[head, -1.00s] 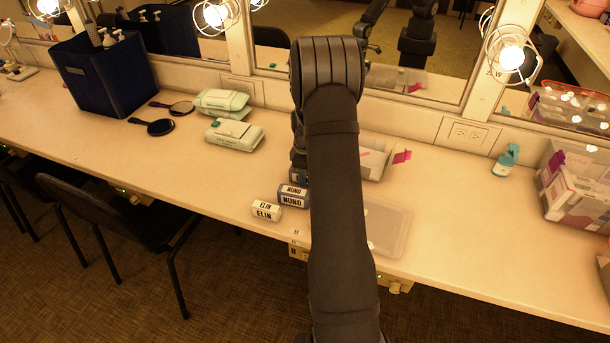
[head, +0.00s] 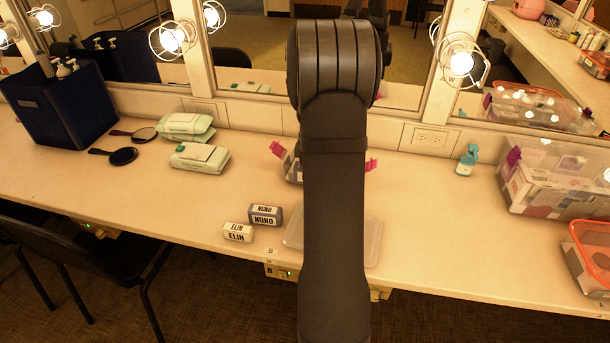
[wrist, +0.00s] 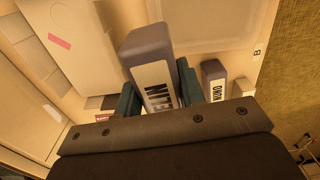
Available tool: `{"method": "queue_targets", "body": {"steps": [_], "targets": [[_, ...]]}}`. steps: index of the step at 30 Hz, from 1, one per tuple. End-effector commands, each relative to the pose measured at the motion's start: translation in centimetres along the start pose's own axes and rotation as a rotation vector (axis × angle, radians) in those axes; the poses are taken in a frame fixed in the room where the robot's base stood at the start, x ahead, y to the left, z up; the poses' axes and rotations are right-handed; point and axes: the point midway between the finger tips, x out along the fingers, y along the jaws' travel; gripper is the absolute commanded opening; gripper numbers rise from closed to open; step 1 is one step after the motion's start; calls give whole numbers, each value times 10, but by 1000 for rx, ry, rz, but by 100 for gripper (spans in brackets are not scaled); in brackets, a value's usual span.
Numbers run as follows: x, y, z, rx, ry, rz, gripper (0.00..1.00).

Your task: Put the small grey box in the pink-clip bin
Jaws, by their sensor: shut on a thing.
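My gripper (wrist: 158,92) is shut on a small grey box (wrist: 148,43) with a white label, its lettering partly hidden. In the head view my arm hides the gripper and held box. The pink-clip bin (wrist: 82,22) shows as a pale container in the upper left of the wrist view, beside the held box. In the head view it is mostly behind my arm, with a pink clip (head: 277,149) on the left and another (head: 371,164) on the right. Another small grey box, labelled NUNO (head: 265,215), stands on the counter; it also shows in the wrist view (wrist: 214,78).
A white ELIN box (head: 238,232) stands near the front edge. A flat clear lid (head: 374,240) lies in front of the bin. Wipe packs (head: 200,158) and hand mirrors lie left. A teal bottle (head: 467,160) and a filled clear bin (head: 510,185) stand right.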

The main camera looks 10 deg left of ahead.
Motion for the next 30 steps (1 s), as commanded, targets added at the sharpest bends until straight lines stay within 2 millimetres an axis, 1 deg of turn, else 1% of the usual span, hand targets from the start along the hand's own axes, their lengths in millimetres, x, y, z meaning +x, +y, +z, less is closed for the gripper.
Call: {"method": "queue_targets", "body": {"steps": [1, 6, 9, 13, 17, 24, 27, 30], "targets": [[-2, 12, 7, 11, 1, 3, 11], [-6, 58, 30, 50, 0, 3, 11], [-8, 82, 46, 72, 0, 2, 11], [-11, 104, 61, 91, 0, 3, 11], [-8, 114, 70, 101, -1, 1, 11], [35, 115, 71, 103, -1, -2, 11], [46, 116, 71, 103, -1, 0, 11], [53, 116, 70, 102, -1, 1, 11]]}}
